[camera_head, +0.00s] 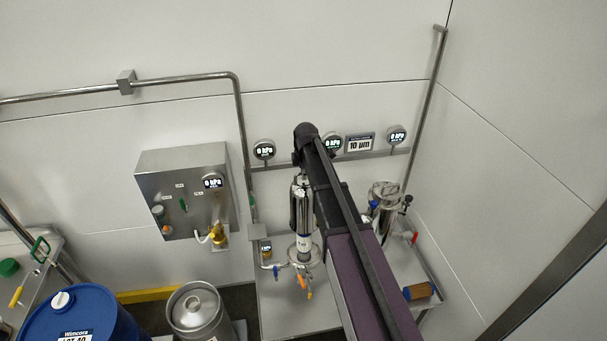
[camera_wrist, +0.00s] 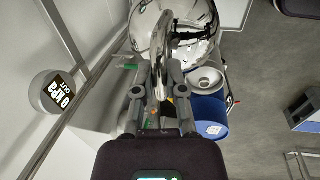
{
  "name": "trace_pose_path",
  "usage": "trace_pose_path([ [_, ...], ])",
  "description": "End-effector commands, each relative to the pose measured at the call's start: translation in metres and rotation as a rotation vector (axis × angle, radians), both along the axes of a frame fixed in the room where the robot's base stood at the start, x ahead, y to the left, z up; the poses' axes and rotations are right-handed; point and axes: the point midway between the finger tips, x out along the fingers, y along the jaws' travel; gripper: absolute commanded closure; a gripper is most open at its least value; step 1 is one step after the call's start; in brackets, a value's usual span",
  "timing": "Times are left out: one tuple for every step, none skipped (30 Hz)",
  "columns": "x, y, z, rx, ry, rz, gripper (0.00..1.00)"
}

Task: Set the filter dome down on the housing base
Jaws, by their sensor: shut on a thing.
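The filter dome (camera_head: 302,205) is a shiny upright metal cylinder, seen in the head view above the steel bench. In the wrist view its mirror-like body (camera_wrist: 195,22) fills the top middle. My gripper (camera_wrist: 160,85) is shut on the curved handle of the dome. The housing base (camera_head: 303,256) is a round metal flange with coloured valve handles, directly below the dome in the head view. A pale part shows between dome and flange; I cannot tell whether the dome touches the base. My arm hides part of the area to the right.
Gauges (camera_head: 264,150) line the wall rail behind. A steel wall box (camera_head: 183,190), blue drum (camera_head: 75,315) and metal keg (camera_head: 195,308) stand left.

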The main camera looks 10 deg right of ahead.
Motion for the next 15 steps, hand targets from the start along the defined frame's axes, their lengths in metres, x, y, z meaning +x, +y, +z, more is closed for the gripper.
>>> trace_pose_path([
  [0.0002, -0.0001, -0.0008, 0.000, -0.001, 0.000, 1.00],
  [0.0001, -0.0001, -0.0012, 0.000, -0.001, 0.000, 1.00],
  [0.0001, -0.0001, -0.0019, 0.000, -0.001, 0.000, 1.00],
  [0.0001, -0.0001, -0.0025, 0.000, -0.001, 0.000, 1.00],
  [0.0001, -0.0001, -0.0031, 0.000, -0.001, 0.000, 1.00],
  [0.0001, 0.0000, -0.0039, 0.000, -0.001, 0.000, 1.00],
  [0.0001, 0.0000, -0.0045, 0.000, -0.001, 0.000, 1.00],
  [0.0002, -0.0001, -0.0051, 0.000, -0.001, 0.000, 1.00],
  [0.0001, -0.0001, -0.0058, 0.000, -0.001, 0.000, 1.00],
  [0.0001, -0.0001, -0.0064, 0.000, -0.001, 0.000, 1.00],
  [0.0001, 0.0000, -0.0069, 0.000, -0.001, 0.000, 1.00],
  [0.0001, 0.0000, -0.0076, 0.000, -0.001, 0.000, 1.00],
  [0.0002, 0.0000, -0.0082, 0.000, -0.001, 0.000, 1.00],
  [0.0001, 0.0000, -0.0087, 0.000, -0.001, 0.000, 1.00],
  [0.0001, 0.0000, -0.0095, 0.000, -0.001, 0.000, 1.00],
])
